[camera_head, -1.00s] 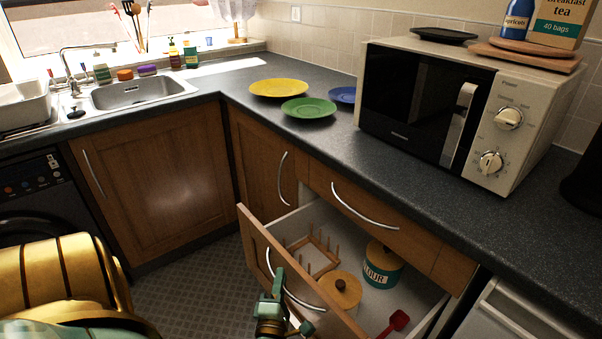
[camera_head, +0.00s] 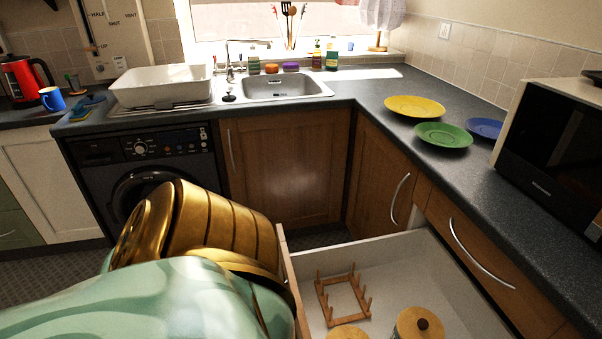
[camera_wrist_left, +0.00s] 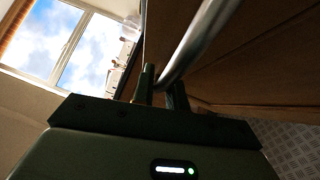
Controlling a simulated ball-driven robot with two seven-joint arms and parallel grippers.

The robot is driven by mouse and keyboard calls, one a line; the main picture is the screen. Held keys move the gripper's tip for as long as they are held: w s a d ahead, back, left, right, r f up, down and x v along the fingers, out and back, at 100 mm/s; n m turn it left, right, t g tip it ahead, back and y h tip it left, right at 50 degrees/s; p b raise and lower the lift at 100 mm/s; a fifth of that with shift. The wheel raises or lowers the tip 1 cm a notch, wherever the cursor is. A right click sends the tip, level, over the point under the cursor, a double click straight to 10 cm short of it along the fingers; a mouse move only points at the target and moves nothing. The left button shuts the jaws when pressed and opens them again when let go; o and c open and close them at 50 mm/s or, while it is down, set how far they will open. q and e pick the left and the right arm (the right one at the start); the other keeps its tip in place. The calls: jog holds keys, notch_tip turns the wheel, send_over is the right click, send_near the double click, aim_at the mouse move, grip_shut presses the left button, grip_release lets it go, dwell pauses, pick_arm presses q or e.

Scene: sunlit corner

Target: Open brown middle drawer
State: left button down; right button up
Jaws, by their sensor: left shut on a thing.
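The brown drawer (camera_head: 396,262) below the counter is pulled well out in the head view, its white inside showing. A wooden peg rack (camera_head: 343,300) and two wooden-lidded canisters, one with a dark knob (camera_head: 418,322), are in it. In the left wrist view, my left gripper (camera_wrist_left: 162,88) is shut on the metal drawer handle (camera_wrist_left: 203,38), which passes between its fingers beside the brown drawer front (camera_wrist_left: 255,60). My left arm hides this gripper and most of the drawer front in the head view. My right gripper is not in view.
A closed brown panel with a curved handle (camera_head: 480,252) is right of the open drawer. A brown corner door (camera_head: 385,178) and a black washing machine (camera_head: 145,165) stand behind. Yellow (camera_head: 415,106) and green (camera_head: 444,135) plates and a microwave (camera_head: 553,150) are on the counter.

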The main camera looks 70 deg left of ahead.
pick_arm(q)
jog(key=shift+s+f, duration=0.1)
jog(key=shift+s, duration=0.7)
jog(key=shift+d, duration=0.1)
jog(key=c, duration=1.4)
grip_release()
jog(key=b+v, duration=0.1)
jog(key=v, duration=1.5)
jog(key=shift+s+d, duration=0.1)
jog(key=shift+s, duration=0.05)
